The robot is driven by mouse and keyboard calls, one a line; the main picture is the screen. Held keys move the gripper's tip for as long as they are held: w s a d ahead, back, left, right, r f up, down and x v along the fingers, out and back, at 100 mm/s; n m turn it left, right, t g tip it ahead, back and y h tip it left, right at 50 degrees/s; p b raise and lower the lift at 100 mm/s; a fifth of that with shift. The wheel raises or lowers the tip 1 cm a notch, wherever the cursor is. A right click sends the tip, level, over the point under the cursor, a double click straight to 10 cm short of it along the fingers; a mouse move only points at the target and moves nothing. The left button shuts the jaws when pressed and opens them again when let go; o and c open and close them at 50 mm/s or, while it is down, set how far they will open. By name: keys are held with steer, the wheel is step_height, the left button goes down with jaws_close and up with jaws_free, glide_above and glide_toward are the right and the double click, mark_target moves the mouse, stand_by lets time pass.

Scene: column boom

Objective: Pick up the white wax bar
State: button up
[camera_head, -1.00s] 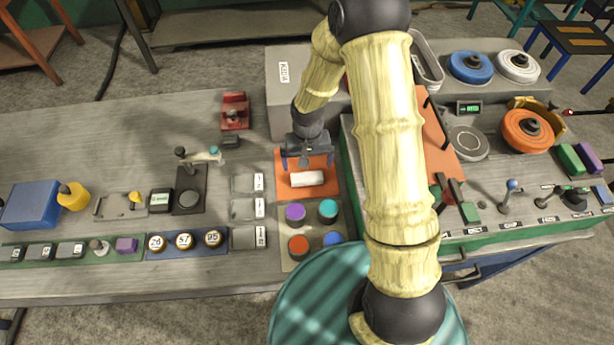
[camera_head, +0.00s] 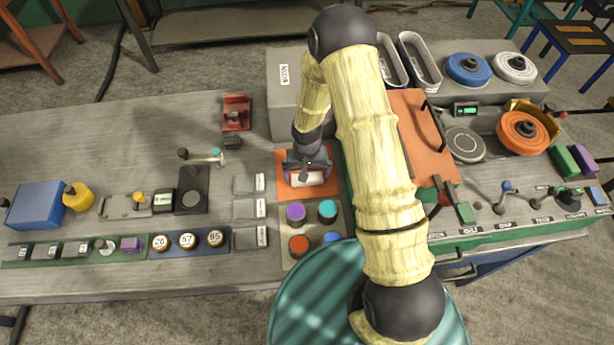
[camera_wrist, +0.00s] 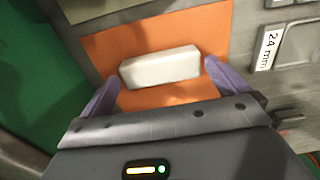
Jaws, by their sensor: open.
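The white wax bar (camera_wrist: 160,68) lies flat on an orange mat (camera_wrist: 190,28) in the wrist view. In the head view the white wax bar (camera_head: 307,179) shows just below my gripper, partly hidden by it. My gripper (camera_wrist: 165,85) is open, its two purple fingers apart, one near each end of the bar. The fingertips look close to the bar's ends, with small gaps showing in the wrist view. In the head view my gripper (camera_head: 307,175) is over the orange mat (camera_head: 287,160). I cannot tell the exact height of the fingertips above the mat.
A tray with purple (camera_head: 295,212), teal (camera_head: 327,211) and other coloured discs is just in front of the mat. Grey blocks with labels (camera_head: 246,209) stand to the left. A grey box (camera_head: 285,110) stands behind, and a green-sided console (camera_head: 455,243) is to the right.

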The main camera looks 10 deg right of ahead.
steer(key=shift+f, duration=0.4)
steer(key=shift+c, duration=0.4)
steer(key=c, duration=0.6)
steer(key=shift+r, duration=0.15)
step_height(320, 180, up, 10)
steer(key=shift+f+b, duration=0.1)
steer(key=shift+b, duration=1.05)
steer(key=shift+w, duration=0.15)
